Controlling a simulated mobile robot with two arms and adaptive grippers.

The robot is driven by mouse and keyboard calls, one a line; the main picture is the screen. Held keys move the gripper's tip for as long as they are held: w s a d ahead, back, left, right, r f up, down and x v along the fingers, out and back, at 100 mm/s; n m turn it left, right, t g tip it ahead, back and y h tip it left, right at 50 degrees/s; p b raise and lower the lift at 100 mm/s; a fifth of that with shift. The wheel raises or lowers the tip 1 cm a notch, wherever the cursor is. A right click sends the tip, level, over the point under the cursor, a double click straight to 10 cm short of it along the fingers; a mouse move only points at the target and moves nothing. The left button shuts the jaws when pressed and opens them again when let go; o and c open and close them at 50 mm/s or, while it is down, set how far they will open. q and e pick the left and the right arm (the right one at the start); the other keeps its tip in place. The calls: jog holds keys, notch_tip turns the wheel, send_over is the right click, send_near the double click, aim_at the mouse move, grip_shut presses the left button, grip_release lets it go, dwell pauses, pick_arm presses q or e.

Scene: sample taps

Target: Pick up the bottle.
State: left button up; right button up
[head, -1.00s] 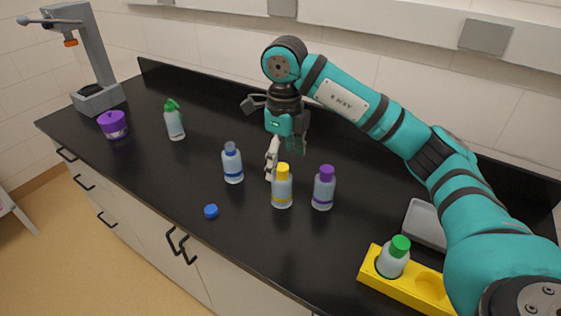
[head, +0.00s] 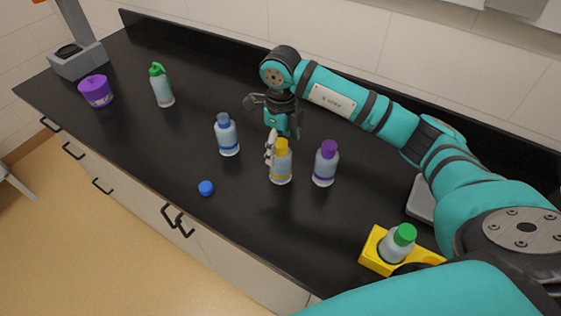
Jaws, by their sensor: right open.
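Several bottles stand upright on the black bench. One has a yellow cap and yellow band (head: 280,172), one a blue cap (head: 227,139), and one a purple cap (head: 325,168). A green-capped bottle (head: 396,248) sits in a yellow holder (head: 372,256) at the lower right. The pictures do not single out one bottle. My right gripper (head: 279,145) is open and points down just behind the yellow-capped bottle, whose cap hides part of it. A pale finger shows left of that cap. Whether it touches the bottle is unclear. My left gripper is not in view.
A blue loose cap (head: 206,188) lies near the bench's front edge. A grey tray (head: 421,199) is partly hidden behind my arm.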

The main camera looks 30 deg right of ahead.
aim_at(281, 160)
jog(key=shift+f, duration=0.3)
jog(key=shift+s+f, duration=0.1)
jog(key=shift+f, duration=0.1)
notch_tip(281, 160, down, 4)
jog(key=p, duration=0.3)
jog(key=shift+s+a+f, duration=0.1)
jog(key=shift+s+f, duration=0.05)
jog(key=shift+f, duration=0.35)
jog(key=c, duration=1.4)
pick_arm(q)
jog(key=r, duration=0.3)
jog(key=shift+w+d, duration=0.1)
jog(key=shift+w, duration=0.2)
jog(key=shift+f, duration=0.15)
pick_arm(e)
jog(key=shift+r, duration=0.2)
